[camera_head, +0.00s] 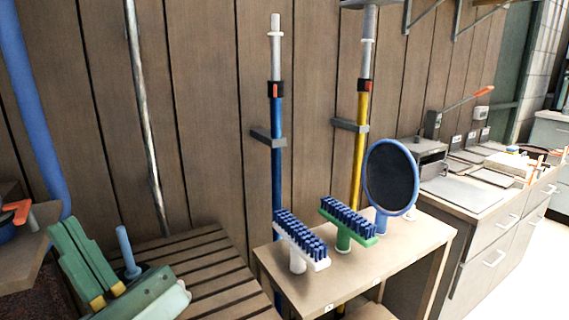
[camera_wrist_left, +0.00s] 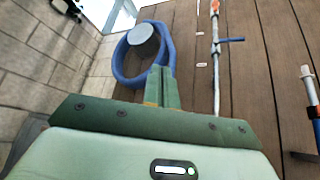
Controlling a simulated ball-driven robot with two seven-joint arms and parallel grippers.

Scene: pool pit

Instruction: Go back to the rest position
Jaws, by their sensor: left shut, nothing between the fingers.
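My left gripper (camera_head: 66,228) is at the bottom left of the head view, with green fingers pointing up and away. Its fingers are closed together with nothing between them. It is in the air in front of a slatted wooden bench (camera_head: 215,275). I cannot tell the gap to the hose. My right gripper is in neither view.
A small wooden table (camera_head: 385,262) holds a white brush (camera_head: 297,262), a green brush (camera_head: 344,242) and a blue-rimmed round tool (camera_head: 391,180). A blue pole (camera_head: 277,130) and a yellow pole (camera_head: 360,130) stand at the wall. A counter (camera_head: 490,215) stands at right.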

